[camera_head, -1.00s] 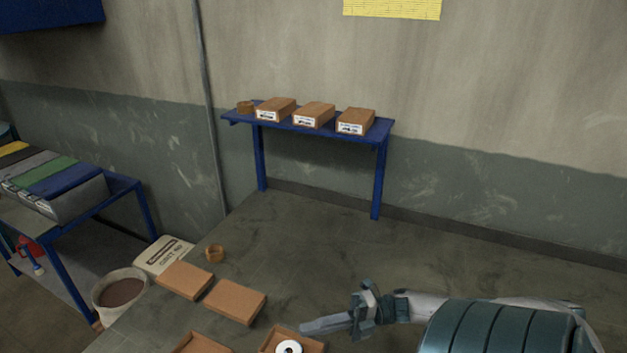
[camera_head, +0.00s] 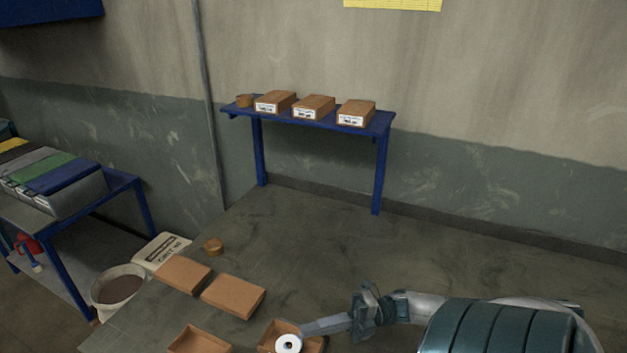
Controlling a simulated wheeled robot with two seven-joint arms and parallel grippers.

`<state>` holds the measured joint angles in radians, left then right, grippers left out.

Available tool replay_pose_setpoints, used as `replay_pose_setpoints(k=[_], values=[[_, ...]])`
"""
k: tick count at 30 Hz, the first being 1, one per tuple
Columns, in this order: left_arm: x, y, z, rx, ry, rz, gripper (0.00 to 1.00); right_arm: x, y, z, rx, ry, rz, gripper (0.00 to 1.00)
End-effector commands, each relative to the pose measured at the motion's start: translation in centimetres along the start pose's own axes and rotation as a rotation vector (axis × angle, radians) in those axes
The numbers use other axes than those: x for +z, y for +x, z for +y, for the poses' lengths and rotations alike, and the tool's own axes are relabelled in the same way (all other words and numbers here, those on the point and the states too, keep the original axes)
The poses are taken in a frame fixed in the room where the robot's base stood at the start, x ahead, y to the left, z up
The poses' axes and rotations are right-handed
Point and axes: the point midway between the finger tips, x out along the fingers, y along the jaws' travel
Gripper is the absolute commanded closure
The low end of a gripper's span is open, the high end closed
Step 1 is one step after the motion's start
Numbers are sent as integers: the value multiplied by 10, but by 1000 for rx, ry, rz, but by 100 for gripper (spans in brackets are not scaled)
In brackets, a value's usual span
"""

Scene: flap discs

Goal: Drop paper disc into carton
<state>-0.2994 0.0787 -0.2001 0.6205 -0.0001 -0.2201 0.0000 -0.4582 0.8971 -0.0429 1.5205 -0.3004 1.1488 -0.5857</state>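A white paper disc (camera_head: 288,344) with a dark centre hole shows at the bottom edge of the view, at the front of an open brown carton (camera_head: 268,336). Whether it rests inside or is held above the carton is unclear. My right gripper (camera_head: 304,328) reaches in from the right, its fingertips over the carton's back right rim, close to the disc. The fingers overlap in this view, so their opening and any grip on the disc cannot be told. My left gripper is not in view.
Another open carton (camera_head: 200,341) lies to the left. Two flat brown cartons or lids (camera_head: 233,296) (camera_head: 183,275) and a tape roll (camera_head: 213,247) lie behind. A bucket (camera_head: 118,288) stands left of the table (camera_head: 310,250), whose back right is clear. A blue shelf (camera_head: 380,123) holds three boxes.

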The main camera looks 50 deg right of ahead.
Motion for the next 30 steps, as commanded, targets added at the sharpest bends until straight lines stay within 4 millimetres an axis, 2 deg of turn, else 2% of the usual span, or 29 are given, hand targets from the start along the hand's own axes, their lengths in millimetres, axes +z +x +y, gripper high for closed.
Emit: replay_pose_setpoints(k=[21,30], values=[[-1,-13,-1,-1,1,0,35,2,-5,17,-1,0,0,100],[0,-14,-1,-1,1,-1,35,2,-6,18,0,0,0,100]])
